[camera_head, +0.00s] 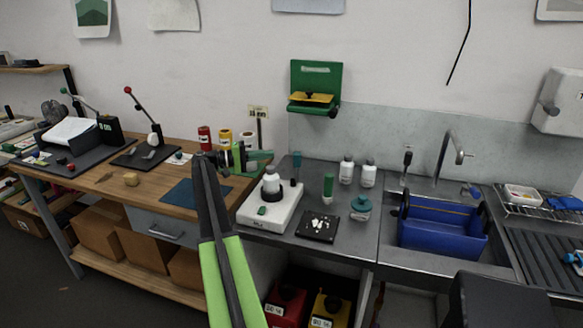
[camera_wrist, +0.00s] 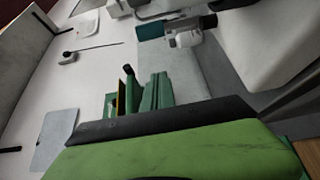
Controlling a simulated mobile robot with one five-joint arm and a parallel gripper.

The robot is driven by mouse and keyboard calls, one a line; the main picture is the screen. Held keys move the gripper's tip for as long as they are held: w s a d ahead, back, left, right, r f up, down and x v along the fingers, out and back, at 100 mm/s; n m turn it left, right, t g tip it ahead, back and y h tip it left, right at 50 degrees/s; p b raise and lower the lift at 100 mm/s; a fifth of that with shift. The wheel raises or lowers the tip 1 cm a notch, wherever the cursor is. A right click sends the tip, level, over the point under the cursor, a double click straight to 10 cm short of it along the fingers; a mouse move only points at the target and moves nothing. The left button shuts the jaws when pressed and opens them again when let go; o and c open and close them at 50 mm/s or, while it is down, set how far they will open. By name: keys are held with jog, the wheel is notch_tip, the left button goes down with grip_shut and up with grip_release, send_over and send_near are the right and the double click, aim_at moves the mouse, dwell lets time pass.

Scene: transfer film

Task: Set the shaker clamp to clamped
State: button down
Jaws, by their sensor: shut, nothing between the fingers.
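My gripper (camera_head: 252,158) is shut and empty, in the air in front of the back of the bench; in the head view its tip points right. No part is clearly marked as the shaker clamp. A white unit (camera_head: 255,222) on the grey counter bears a white bottle (camera_head: 271,186) with a dark collar; it is below and slightly right of my gripper, apart from it. A lever with a red knob (camera_head: 128,90) stands raised on a dark board at the left. I cannot tell which of these belongs to the shaker clamp.
A green wall unit (camera_head: 316,76) with a yellow part hangs above the counter; it also shows in the wrist view (camera_wrist: 155,92). A black tray (camera_head: 318,228), two white bottles (camera_head: 347,170) and a blue basin (camera_head: 440,225) stand to the right. Coloured containers (camera_head: 204,138) stand near my gripper.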

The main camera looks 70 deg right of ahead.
aim_at(297, 168)
jog(key=shift+s+r, duration=0.1)
jog(key=shift+r, duration=0.1)
jog(key=shift+d, duration=0.1)
jog(key=s+d, duration=0.1)
jog(key=s, duration=0.8)
jog(key=shift+s+d, duration=0.15)
jog(key=shift+d, duration=0.15)
jog(key=shift+a, duration=0.6)
